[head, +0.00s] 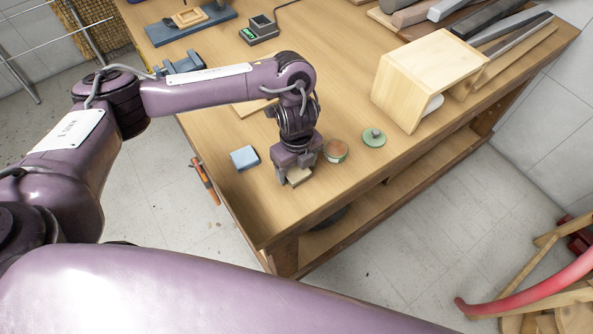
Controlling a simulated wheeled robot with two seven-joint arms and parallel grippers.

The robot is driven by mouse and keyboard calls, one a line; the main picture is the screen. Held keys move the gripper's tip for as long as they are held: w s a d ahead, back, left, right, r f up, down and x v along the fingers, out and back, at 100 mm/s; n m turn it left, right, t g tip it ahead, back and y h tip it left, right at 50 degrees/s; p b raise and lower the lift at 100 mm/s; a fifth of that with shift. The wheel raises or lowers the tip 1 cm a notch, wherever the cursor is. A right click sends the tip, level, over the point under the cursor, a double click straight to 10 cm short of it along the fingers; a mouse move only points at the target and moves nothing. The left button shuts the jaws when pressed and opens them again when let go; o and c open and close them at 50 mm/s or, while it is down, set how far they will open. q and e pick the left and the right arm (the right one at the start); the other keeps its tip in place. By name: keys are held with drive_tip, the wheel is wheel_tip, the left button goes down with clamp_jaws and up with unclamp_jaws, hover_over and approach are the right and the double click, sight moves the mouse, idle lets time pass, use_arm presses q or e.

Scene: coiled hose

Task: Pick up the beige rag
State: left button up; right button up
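The beige rag (298,177) is a small folded piece low on the workbench near its front edge, partly hidden under my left gripper. My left gripper (295,173) points down right over it, with its fingers apart and the rag showing between and below them. I cannot tell whether the fingers touch the rag. My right gripper is not in view.
A blue folded cloth (245,158) lies left of the gripper. A round tin (335,150) and a green round lid-like piece (373,137) stand close on its right. A wooden box (428,78) is farther right. An orange-handled tool (205,180) hangs at the bench's left edge.

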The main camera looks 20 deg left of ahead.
sight(296, 170)
use_arm(q)
drive_tip(key=c, duration=0.8)
drive_tip(key=shift+r, duration=0.35)
wheel_tip(296, 170, up, 19)
drive_tip(key=p, duration=0.1)
drive_tip(key=shift+r, duration=0.2)
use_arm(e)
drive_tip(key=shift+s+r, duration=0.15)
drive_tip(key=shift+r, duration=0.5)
use_arm(q)
drive_tip(key=o, duration=0.4)
drive_tip(key=c, duration=0.3)
